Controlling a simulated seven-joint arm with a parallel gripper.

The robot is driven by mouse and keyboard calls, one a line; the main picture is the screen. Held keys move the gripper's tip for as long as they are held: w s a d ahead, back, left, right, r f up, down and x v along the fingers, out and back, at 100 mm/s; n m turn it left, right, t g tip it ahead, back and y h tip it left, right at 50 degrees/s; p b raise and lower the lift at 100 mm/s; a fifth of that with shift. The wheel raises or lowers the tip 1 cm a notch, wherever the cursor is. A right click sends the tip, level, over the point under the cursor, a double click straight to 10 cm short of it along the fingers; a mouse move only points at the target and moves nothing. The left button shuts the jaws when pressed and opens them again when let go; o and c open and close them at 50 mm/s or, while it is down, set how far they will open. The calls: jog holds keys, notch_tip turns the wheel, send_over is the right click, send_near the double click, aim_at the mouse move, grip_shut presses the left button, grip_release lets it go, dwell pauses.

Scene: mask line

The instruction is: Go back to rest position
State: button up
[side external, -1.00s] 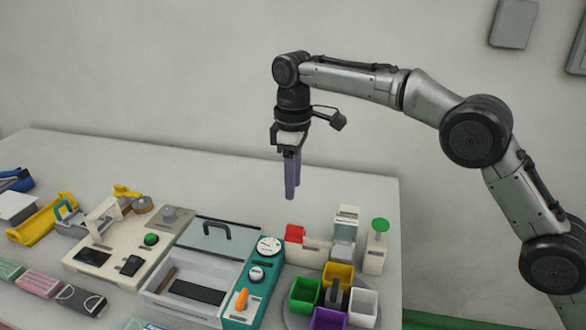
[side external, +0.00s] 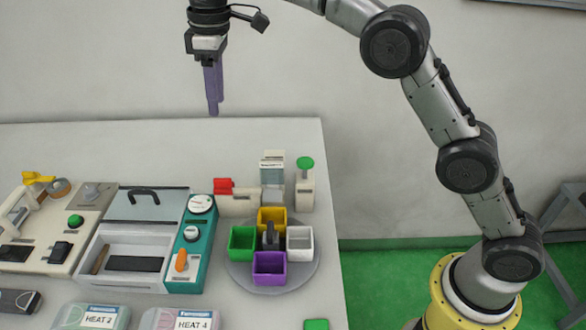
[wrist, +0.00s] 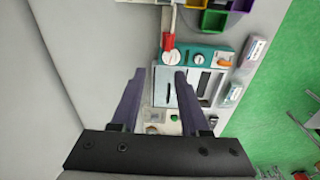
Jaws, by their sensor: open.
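My gripper (side external: 214,106) hangs in the air above the back of the table (side external: 100,150), with its purple fingers pointing down. In the wrist view my gripper (wrist: 160,76) shows two spread fingers with a clear gap between them. It is open and holds nothing. Nothing touches the fingers.
Below stand a teal device (side external: 198,236), a lidded white tray (side external: 123,283) and a carousel (side external: 310,269) with green, yellow, purple and white bins. A red-ended block (side external: 236,204) and a green-topped dispenser (side external: 305,185) stand behind. The air around the gripper is clear.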

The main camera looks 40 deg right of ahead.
jog(key=s+d+r+m+t, duration=0.1)
jog(key=s+d+r+m, duration=0.1)
jog(key=s+d+r, duration=0.55)
jog(key=s+d+r+m+t, duration=0.15)
jog(key=s+d+r, duration=0.3)
jog(key=s, duration=0.65)
jog(key=s+d+f+m+t, duration=0.1)
jog(key=s+d+f+m, duration=0.1)
jog(key=s+f, duration=0.6)
jog(key=s+d+f+m+t, duration=0.1)
jog(key=s+d+f+m, duration=0.2)
jog(key=s+f, duration=0.6)
jog(key=shift+s+d+f, duration=0.15)
jog(key=shift+f, duration=0.45)
